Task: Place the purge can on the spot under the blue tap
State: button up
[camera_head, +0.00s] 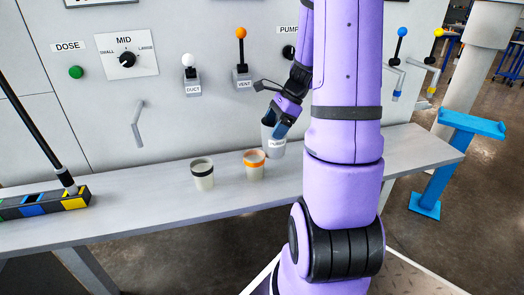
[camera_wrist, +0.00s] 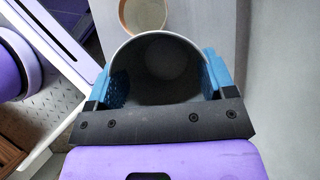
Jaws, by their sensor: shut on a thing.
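The purge can (camera_head: 277,148) is a grey open-topped can with a label on its side, partly hidden by my gripper. My gripper (camera_head: 280,124) is shut on it, and the can is upright or nearly so, close over the bench. I cannot tell whether its base touches. In the wrist view, the blue fingers of my gripper (camera_wrist: 160,78) clasp both sides of the can (camera_wrist: 165,95), which looks empty. The blue tap (camera_head: 396,92) is on the wall to the right, under a blue-knobbed lever (camera_head: 402,32). I see no marked spot under it.
An orange-banded cup (camera_head: 254,170) stands just left of the can, and a black-banded cup (camera_head: 203,180) further left. The grey bench (camera_head: 135,215) runs along the wall panel. A yellow tap (camera_head: 431,92) is beside the blue one. A blue stand (camera_head: 472,124) is at far right.

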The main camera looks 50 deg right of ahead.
aim_at(274, 143)
jog(key=shift+f, duration=3.25)
jog(key=o, duration=1.2)
jog(key=shift+f, duration=0.1)
jog(key=shift+c, duration=0.2)
